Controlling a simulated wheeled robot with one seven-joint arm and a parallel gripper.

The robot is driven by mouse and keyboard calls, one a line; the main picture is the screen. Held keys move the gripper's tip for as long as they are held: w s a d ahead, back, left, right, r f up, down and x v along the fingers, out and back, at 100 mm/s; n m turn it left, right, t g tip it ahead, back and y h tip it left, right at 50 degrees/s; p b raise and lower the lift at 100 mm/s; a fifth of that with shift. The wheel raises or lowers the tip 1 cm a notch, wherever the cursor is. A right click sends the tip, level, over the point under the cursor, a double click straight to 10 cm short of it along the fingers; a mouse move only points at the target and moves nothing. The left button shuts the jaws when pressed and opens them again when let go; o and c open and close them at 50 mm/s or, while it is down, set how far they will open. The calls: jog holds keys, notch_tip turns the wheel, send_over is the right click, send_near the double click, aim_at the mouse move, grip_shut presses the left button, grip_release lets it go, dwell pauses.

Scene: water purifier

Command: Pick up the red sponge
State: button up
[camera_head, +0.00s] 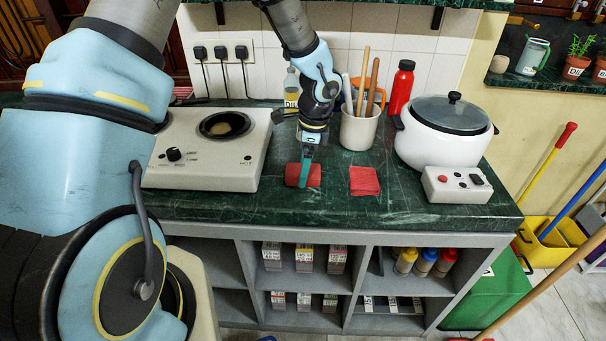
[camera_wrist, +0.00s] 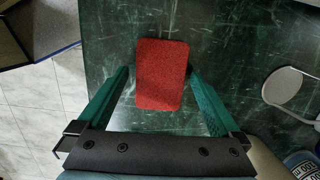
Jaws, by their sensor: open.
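The red sponge (camera_head: 314,176) lies on the dark green marble counter near its front edge, right of the stove. In the wrist view the sponge (camera_wrist: 161,72) is a rounded red block between the two teal fingers. My gripper (camera_head: 304,180) points down at it, and one finger covers the sponge's middle in the head view. In the wrist view my gripper (camera_wrist: 158,74) is open, with one finger along each long side of the sponge. The right fingertip looks very close to it; contact cannot be told.
A flat red square (camera_head: 364,181) lies right of the sponge. The white stove (camera_head: 205,150) is left, a utensil mug (camera_head: 359,130) behind, and a white pot (camera_head: 442,140) with a control box (camera_head: 456,186) right. A white spoon-like item (camera_wrist: 284,88) lies behind the gripper.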

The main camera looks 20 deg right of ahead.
jog(key=shift+f, duration=0.25)
dwell(0.4)
jog(key=c, duration=1.4)
notch_tip(320, 180, up, 11)
jog(key=shift+f+b, duration=0.2)
jog(key=shift+b, duration=0.7)
